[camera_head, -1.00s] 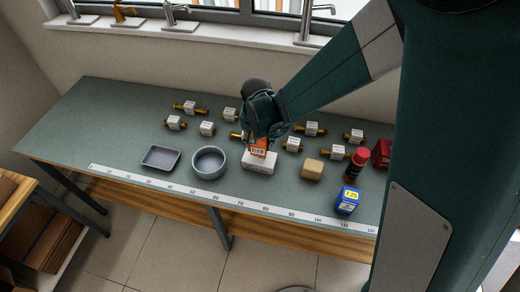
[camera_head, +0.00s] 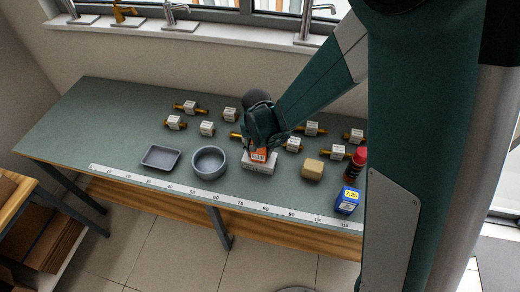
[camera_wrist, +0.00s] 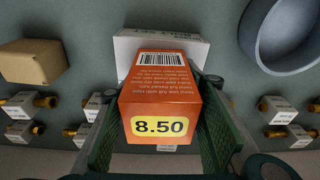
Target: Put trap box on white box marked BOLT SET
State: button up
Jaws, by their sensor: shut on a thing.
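The orange box with a barcode and a yellow 8.50 label, taken as the trap box (camera_wrist: 158,100), is between the two fingers of my gripper (camera_wrist: 160,135), which is shut on it. In the head view the orange box (camera_head: 258,154) is just under my gripper (camera_head: 258,147), at the white box (camera_head: 262,167). The white box also shows behind the orange one in the wrist view (camera_wrist: 125,45). The orange box covers part of its top.
On the green bench (camera_head: 90,120), a grey round bowl (camera_head: 209,163) and a grey tray (camera_head: 161,157) stand left. A tan block (camera_head: 312,169), a blue box (camera_head: 347,201) and a red-capped can (camera_head: 356,163) are right. Several tagged brass fittings lie behind. A ruler strip (camera_head: 230,200) runs along the front.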

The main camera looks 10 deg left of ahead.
jog(key=o, duration=1)
jog(key=shift+s+r, duration=0.3)
jog(key=shift+r, duration=1.7)
jog(key=shift+s+r, duration=0.25)
jog(key=shift+r, duration=1.75)
jog(key=shift+s+r, duration=0.3)
jog(key=shift+r, duration=1.7)
